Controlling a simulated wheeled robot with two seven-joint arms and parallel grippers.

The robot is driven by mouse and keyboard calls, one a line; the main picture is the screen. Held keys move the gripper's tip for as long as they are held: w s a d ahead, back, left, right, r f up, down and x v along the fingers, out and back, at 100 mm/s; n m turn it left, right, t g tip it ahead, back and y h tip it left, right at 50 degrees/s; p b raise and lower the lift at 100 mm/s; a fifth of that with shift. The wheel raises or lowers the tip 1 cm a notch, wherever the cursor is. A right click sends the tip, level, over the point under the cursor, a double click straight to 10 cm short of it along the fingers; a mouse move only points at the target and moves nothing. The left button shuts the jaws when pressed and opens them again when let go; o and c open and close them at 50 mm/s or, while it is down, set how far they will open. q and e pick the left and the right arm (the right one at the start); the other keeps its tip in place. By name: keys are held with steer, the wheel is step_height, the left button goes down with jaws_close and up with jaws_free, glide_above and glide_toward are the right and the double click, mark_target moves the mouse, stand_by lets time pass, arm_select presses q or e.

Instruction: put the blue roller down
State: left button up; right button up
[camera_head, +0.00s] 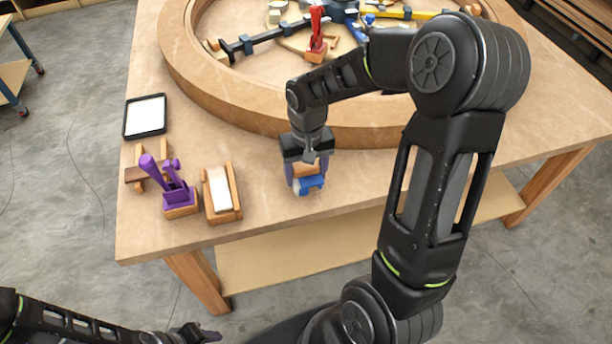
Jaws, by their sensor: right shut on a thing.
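The blue roller (310,184) shows low between the fingers of my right gripper (306,172), with a tan wooden part just above the blue. The gripper points down and is shut on the roller over the front part of the table (350,196). I cannot tell whether the roller touches the tabletop. My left gripper (205,336) is at the bottom left, in front of and below the table, far from the roller. Its jaws are too small and dark to read.
A wooden holder with a white block (219,188), a purple clamp (175,190) and a black-rimmed white tray (145,116) stand on the left. A large curved wooden ring (250,108) fills the back, with a red clamp (317,35) inside. Tabletop right of the roller is partly clear.

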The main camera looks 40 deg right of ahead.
mark_target(306, 181)
steer(key=shift+f, duration=0.9)
steer(key=shift+s+f+b, duration=0.1)
steer(key=shift+f+b, duration=0.5)
steer(key=shift+f, duration=0.05)
jaws_close()
steer(key=o, duration=1.5)
jaws_free()
steer(key=shift+c, duration=0.2)
steer(key=shift+o, duration=1.4)
steer(key=shift+d, duration=0.1)
steer(key=shift+o, duration=0.3)
